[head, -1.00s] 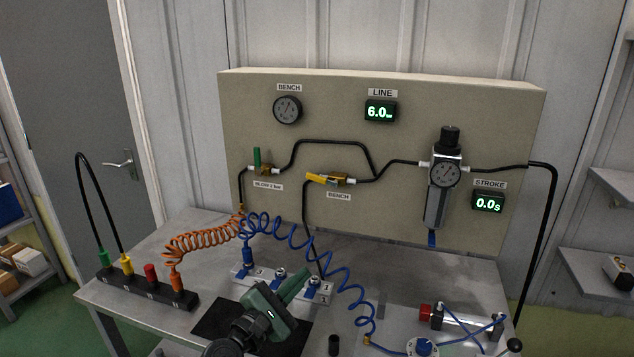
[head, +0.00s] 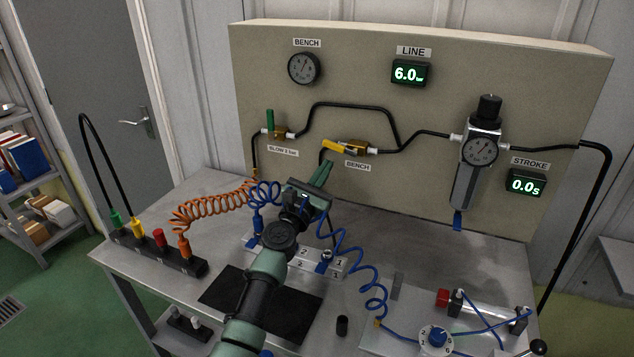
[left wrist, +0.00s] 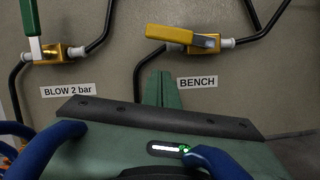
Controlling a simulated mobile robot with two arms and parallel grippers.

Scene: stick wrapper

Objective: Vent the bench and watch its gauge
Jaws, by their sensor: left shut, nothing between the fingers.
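The bench valve with its yellow handle (head: 338,147) is on the panel above the BENCH label. The handle lies roughly in line with the valve body, as the left wrist view (left wrist: 170,34) also shows. The round bench gauge (head: 304,68) is on the panel's upper left; its needle is too small to read. The green-handled blow valve (head: 270,121) stands upright to the left. My left gripper (head: 325,172) is shut and empty, its fingertips (left wrist: 162,82) just below the yellow handle and apart from it. My right gripper is not in view.
The line display (head: 410,73) reads 6.0 and the stroke display (head: 526,183) reads 0.0 s. An orange coiled hose (head: 212,206) and a blue coiled hose (head: 350,260) lie around my left arm. The regulator (head: 477,160) hangs right of the valve.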

